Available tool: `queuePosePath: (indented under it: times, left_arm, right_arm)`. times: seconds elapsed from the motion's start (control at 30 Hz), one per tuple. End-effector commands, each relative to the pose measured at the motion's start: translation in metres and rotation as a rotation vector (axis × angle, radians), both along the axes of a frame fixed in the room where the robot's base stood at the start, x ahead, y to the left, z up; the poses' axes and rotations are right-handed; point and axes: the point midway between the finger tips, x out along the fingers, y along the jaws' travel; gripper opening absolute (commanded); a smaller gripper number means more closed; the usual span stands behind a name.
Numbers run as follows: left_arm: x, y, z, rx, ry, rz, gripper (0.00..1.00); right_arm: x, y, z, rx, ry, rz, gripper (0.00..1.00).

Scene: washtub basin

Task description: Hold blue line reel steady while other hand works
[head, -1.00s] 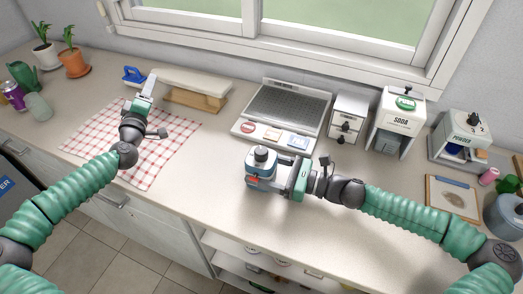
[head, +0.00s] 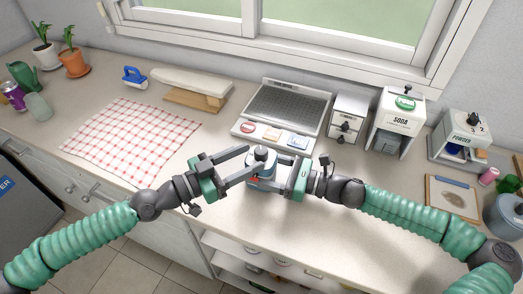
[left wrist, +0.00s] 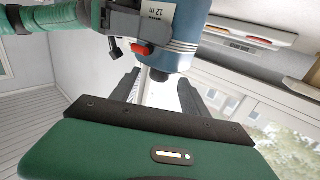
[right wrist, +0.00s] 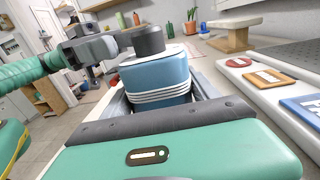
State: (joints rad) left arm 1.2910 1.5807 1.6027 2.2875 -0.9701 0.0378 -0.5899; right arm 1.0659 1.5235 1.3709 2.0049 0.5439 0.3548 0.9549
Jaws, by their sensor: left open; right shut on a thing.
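The blue line reel (head: 262,171) has a dark knob on top and white line around its body. My right gripper (head: 277,174) is shut on it, above the counter; in the right wrist view the reel (right wrist: 155,80) sits between the fingers. My left gripper (head: 249,165) is open, its fingers pointing at the reel's left side. In the left wrist view the reel (left wrist: 180,35) shows beyond the open fingers, with a red part and a "12 m" label. I cannot tell whether the left fingers touch it.
A checkered cloth (head: 130,143) lies left, with an iron-like blue object (head: 133,77) behind. Soda (head: 398,125) and powder (head: 461,140) dispensers stand right. The front counter is clear.

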Motion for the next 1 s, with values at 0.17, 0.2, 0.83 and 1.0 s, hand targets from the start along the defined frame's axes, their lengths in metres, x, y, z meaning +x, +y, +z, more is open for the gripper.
queuePosePath:
  times: [0.17, 0.2, 0.83, 1.0]
  left_arm:
    - [0.018, -0.030, 0.000, 0.002, 0.000, -0.002, 0.53]
    - [0.020, -0.033, 0.000, 0.001, 0.001, -0.001, 0.53]
    - [0.025, -0.039, 0.000, -0.003, 0.001, 0.002, 0.15]
    - [0.025, -0.039, 0.000, -0.002, 0.001, 0.003, 0.00]
  right_arm:
    - [0.000, 0.000, 0.000, 0.000, 0.000, -0.001, 0.13]
    - [0.000, 0.000, 0.000, 0.000, 0.000, -0.001, 0.13]
    - [0.000, 0.000, 0.000, 0.000, 0.000, 0.000, 0.13]
    - [0.000, 0.000, 0.000, 0.000, 0.000, 0.000, 0.13]
